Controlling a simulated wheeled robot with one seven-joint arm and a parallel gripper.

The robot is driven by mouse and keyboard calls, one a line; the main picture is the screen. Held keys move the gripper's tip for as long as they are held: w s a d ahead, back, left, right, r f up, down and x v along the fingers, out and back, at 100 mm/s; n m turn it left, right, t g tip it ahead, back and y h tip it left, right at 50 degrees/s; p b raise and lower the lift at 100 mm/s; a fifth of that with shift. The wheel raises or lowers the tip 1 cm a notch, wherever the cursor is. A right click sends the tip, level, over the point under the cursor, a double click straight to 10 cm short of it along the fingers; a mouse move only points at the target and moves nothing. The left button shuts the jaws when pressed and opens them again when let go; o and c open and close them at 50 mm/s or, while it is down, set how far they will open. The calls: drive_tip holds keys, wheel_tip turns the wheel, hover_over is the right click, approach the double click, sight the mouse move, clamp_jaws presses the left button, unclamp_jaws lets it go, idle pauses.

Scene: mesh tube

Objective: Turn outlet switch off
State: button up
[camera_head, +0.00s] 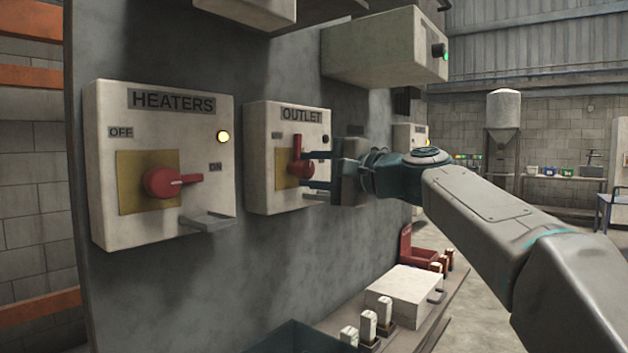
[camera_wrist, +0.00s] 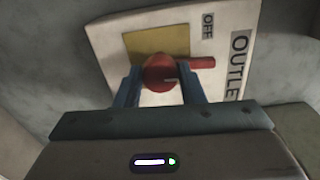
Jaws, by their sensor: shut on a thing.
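The outlet switch box (camera_head: 260,175) is a pale panel labelled OUTLET on the grey wall; its small lamp looks dark. Its red switch (camera_head: 299,163) has its handle pointing straight up in the head view. In the wrist view the red switch (camera_wrist: 160,73) sits between my fingers, its handle pointing right, toward the OUTLET label. An OFF label (camera_wrist: 208,25) shows beside it. My gripper (camera_head: 308,170) reaches in from the right and is shut on the switch's round hub, one finger on each side. The ON label is not seen.
A heaters box (camera_head: 112,165) with a lit yellow lamp stands to the left, its red handle (camera_head: 172,181) pointing right at ON. Another box (camera_head: 375,50) hangs above. A shelf below holds a pale box (camera_head: 403,294) and small items. Open floor lies at right.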

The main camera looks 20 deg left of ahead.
drive_tip(key=shift+f+n, duration=0.1)
drive_tip(key=shift+n, duration=0.4)
drive_tip(key=o, duration=1)
drive_tip(key=b+v, duration=0.1)
drive_tip(key=v, duration=1.3)
